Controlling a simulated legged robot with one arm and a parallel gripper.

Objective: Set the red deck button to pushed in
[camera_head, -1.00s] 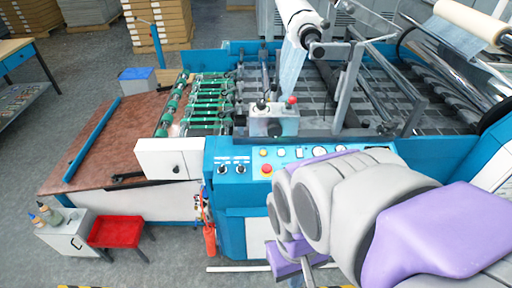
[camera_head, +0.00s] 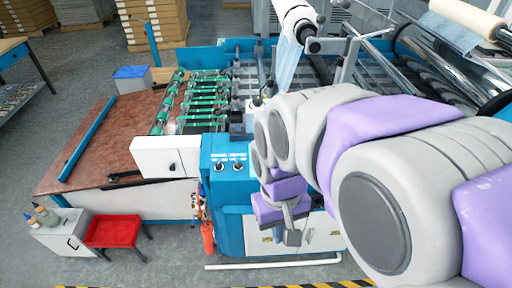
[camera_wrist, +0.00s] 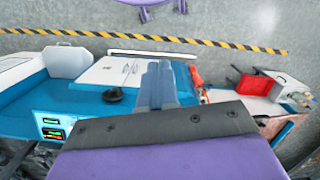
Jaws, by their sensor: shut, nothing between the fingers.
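The red deck button is not visible in either view now; my arm covers the part of the blue machine (camera_head: 229,180) where red controls showed earlier. My gripper (camera_head: 292,236) hangs in front of the machine's front face in the head view, fingers pointing down. In the wrist view the gripper (camera_wrist: 157,86) has its two grey fingers together with nothing between them. Beyond them lies the blue deck edge, with a black round knob (camera_wrist: 114,95) left of the fingers. Two dark dials (camera_head: 229,164) show on the panel left of my arm.
A red fire extinguisher (camera_head: 208,236) hangs at the machine's front left. A red stool (camera_head: 112,233) and a white cabinet (camera_head: 62,232) stand left of it. A white rail (camera_head: 270,263) runs low along the front. Bare floor lies before the machine.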

